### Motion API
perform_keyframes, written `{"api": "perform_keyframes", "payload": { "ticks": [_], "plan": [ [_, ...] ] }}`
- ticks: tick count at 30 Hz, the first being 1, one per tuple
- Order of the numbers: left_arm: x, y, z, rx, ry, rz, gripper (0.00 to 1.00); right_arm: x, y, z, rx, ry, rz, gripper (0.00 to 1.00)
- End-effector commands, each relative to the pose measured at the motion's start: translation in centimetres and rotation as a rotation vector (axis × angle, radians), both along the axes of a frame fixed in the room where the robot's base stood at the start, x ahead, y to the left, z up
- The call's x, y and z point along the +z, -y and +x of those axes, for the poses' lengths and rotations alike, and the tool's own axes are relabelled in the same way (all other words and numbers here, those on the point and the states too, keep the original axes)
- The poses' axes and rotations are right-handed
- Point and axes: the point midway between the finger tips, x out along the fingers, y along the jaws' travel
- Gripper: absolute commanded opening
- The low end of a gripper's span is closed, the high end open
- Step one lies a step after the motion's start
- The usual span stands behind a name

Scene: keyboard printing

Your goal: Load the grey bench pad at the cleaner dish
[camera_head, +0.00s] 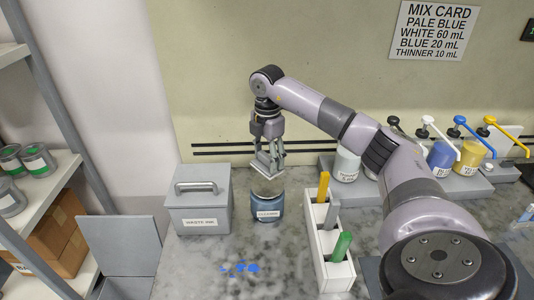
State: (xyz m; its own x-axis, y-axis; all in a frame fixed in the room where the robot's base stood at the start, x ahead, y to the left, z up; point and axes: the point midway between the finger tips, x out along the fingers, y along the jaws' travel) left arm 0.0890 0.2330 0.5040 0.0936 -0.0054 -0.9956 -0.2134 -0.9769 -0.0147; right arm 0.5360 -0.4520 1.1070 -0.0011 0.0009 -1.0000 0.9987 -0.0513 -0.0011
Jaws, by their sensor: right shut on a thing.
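My right gripper (267,150) points down above the blue-grey cleaner dish (268,207), a round pot with a white label on the worktop. The gripper is shut on a small flat pale-grey piece (266,165), which looks like the grey bench pad, though its shape is partly hidden by the fingers. The piece is a little above the dish and looks apart from it. The inside of the dish is hard to make out. My left gripper is out of view.
A grey lidded white-ink box (200,222) stands left of the dish. A white rack (322,249) with yellow, grey and green upright pieces stands right. Pump bottles (440,154) line the back right. Blue splashes (240,267) mark the front worktop.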

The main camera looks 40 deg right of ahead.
Motion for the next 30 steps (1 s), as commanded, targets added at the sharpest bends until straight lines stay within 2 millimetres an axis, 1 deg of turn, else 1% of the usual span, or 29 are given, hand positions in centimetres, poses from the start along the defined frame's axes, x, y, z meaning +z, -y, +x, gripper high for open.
{"api": "perform_keyframes", "payload": {
  "ticks": [5,18,22,30],
  "plan": [
    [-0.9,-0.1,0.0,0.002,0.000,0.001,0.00,-1.0,0.0,0.0,-0.006,0.000,0.000,0.35],
    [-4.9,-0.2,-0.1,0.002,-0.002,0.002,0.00,-5.4,0.0,0.0,-0.002,0.001,-0.001,0.35],
    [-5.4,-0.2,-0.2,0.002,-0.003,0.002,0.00,-5.9,0.0,0.0,-0.002,0.001,0.000,0.35],
    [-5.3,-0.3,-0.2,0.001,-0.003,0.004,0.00,-5.9,0.0,0.0,-0.002,0.001,0.000,0.35]
  ]
}}
